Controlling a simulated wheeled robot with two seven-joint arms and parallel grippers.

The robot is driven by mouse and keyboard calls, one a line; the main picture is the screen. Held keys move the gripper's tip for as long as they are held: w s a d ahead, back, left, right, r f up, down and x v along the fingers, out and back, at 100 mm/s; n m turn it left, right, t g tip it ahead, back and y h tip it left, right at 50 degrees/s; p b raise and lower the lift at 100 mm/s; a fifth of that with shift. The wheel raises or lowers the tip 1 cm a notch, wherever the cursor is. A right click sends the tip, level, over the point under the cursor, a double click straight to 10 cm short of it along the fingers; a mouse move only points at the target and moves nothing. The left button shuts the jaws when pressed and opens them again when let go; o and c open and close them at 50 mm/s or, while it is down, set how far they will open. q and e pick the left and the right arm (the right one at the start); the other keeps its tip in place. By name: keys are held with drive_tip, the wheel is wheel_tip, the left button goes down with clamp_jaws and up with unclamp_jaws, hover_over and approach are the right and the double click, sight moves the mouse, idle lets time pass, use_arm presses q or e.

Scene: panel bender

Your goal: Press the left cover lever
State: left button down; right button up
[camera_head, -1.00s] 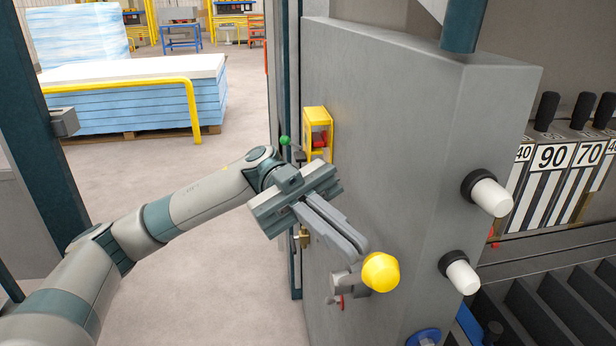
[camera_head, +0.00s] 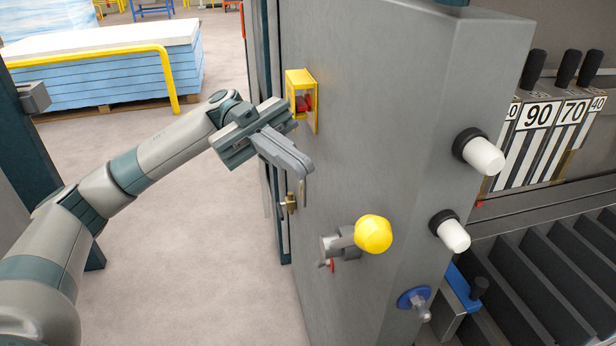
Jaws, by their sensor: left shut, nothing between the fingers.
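A lever with a round yellow knob (camera_head: 373,233) sticks out from the grey side panel (camera_head: 365,120) on a short grey mount. I take it for the left cover lever, though no label shows. A small red part hangs below its mount. My left gripper (camera_head: 303,172) comes in from the left, shut and empty. Its fingertips are up and left of the yellow knob, clearly apart from it in the picture. My right gripper is out of view.
A yellow box with red parts inside (camera_head: 300,95) sits on the panel just above my left gripper. Two white knobs (camera_head: 483,156) and (camera_head: 454,236) jut from the panel's front. A blue-collared fitting (camera_head: 413,298) is lower. Floor at left is open, with stacked blue sheets (camera_head: 100,75) behind.

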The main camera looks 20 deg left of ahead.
use_arm(q)
drive_tip(key=b+v, duration=0.1)
drive_tip(key=v, duration=0.4)
drive_tip(key=shift+f, duration=0.1)
drive_tip(key=shift+a, duration=0.1)
idle(0.4)
